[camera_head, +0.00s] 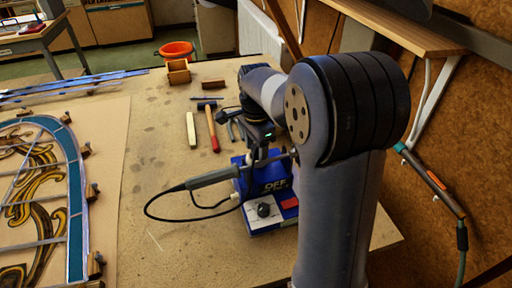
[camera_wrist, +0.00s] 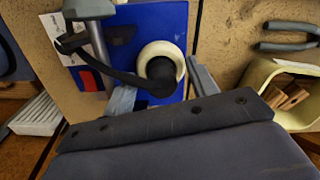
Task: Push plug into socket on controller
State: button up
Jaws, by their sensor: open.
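The blue controller (camera_head: 262,183), marked OFF, stands on the bench with a knob and a red patch on its front. In the wrist view its blue face (camera_wrist: 180,25) carries a cream ring (camera_wrist: 177,50), which looks like the socket. A dark round plug-like end (camera_wrist: 160,70) with a black lead lies over the ring; I cannot tell whether it is seated. My gripper (camera_wrist: 162,90) is open, its pale fingers on either side of the dark end. In the head view my gripper (camera_head: 262,140) is above the controller, its fingertips not clear.
A grey-handled iron (camera_head: 210,178) with a looping black cable (camera_head: 148,205) is beside the controller. A hammer (camera_head: 212,130) and other tools lie behind. The leaded panel (camera_head: 75,190) is at left. A shelf (camera_head: 410,30) juts out at right.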

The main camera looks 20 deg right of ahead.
aim_at(256, 147)
notch_tip(256, 147, up, 11)
dwell(0.4)
jog(key=shift+f, duration=0.1)
notch_tip(256, 147, down, 11)
jog(key=shift+r, duration=0.1)
jog(key=shift+r+p, duration=0.4)
jog(key=shift+r, duration=0.25)
jog(key=shift+f, duration=0.15)
